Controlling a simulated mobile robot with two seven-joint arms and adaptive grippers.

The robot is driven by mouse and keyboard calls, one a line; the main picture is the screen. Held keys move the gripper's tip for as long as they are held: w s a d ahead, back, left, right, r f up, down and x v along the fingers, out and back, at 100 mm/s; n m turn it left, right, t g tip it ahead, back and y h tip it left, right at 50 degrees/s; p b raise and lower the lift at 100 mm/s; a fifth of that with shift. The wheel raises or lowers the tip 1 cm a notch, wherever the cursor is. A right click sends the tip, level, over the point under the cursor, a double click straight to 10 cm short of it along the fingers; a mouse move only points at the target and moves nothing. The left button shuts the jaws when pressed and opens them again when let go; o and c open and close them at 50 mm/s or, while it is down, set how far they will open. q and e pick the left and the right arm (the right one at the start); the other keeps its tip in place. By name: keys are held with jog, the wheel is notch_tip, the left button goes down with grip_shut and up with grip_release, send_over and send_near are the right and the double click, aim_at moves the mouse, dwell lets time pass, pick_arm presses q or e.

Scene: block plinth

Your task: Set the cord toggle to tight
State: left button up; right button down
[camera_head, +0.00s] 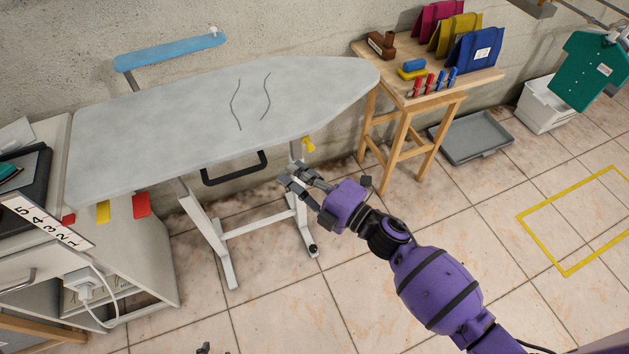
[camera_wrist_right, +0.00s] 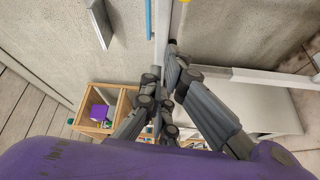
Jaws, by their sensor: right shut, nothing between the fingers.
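I cannot make out the cord toggle for certain in either view. A small yellow knob (camera_head: 308,144) sits under the right part of the ironing board (camera_head: 190,120), at the top of its white stand. My right gripper (camera_head: 286,178) is shut and empty, below the board's front edge and left of and below the knob. In the right wrist view its grey fingers (camera_wrist_right: 172,58) come together near a pale upright bar (camera_wrist_right: 161,22). A small dark piece at the bottom edge of the head view may be my left gripper (camera_head: 203,349); its state does not show.
A black handle (camera_head: 234,170) hangs under the board. A wooden table (camera_head: 478,82) with colored holders and clips stands at the back right. A white cabinet (camera_head: 150,255) stands at left.

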aim_at(307, 142)
jog(key=w, duration=0.1)
jog(key=w+d, duration=0.1)
jog(key=w, duration=0.1)
jog(key=shift+w+d+f, duration=0.25)
jog(key=shift+w+f, duration=0.05)
jog(key=shift+w, duration=0.05)
jog(key=shift+w+d, duration=0.3)
jog(key=shift+d, duration=0.6)
